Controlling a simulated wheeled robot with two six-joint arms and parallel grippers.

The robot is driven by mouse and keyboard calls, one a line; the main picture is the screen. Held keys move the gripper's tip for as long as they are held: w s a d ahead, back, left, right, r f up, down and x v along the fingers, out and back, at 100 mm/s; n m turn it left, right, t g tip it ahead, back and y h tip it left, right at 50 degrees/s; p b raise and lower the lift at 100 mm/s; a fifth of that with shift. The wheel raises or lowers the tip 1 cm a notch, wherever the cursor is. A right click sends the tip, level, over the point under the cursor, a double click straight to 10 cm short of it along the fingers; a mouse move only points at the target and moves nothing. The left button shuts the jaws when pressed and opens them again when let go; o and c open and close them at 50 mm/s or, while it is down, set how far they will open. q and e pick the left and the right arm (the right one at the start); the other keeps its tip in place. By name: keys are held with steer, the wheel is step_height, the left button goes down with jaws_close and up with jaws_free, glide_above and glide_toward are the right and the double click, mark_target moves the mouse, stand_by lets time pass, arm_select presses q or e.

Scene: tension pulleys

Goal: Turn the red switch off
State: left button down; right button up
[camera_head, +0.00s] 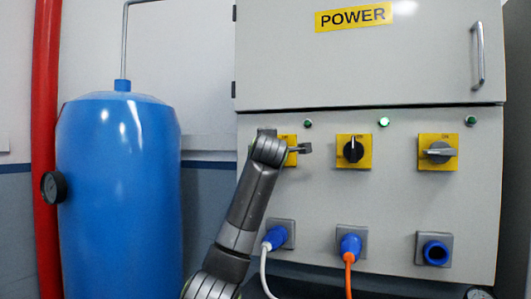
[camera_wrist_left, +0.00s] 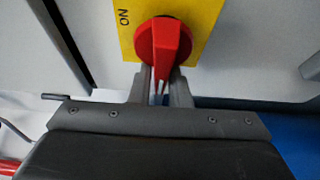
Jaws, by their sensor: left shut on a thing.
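The red switch (camera_wrist_left: 163,42) shows in the left wrist view, a round knob with a raised grip bar on a yellow plate (camera_wrist_left: 205,18). The plate carries the word ON to the left of the knob, turned sideways. My left gripper (camera_wrist_left: 162,88) is shut on the lower end of the red grip bar, with a finger on each side. In the head view my left arm (camera_head: 250,200) reaches up to the leftmost yellow plate (camera_head: 287,139). The wrist hides the red knob there. My right gripper is not in view.
To the right are two more yellow-plated switches, one black (camera_head: 353,150) and one grey (camera_head: 438,152). Blue plugs (camera_head: 275,238) with cables sit below. A blue tank (camera_head: 118,200) and a red pipe (camera_head: 46,120) stand left. The POWER cabinet door (camera_head: 360,60) is closed above.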

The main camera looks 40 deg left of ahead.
arm_select(q)
steer(key=shift+w+d+f, duration=0.1)
steer(key=shift+f, duration=0.1)
steer(key=c, duration=1.4)
jaws_free()
steer(key=shift+d+r, duration=0.1)
steer(key=shift+o, duration=0.2)
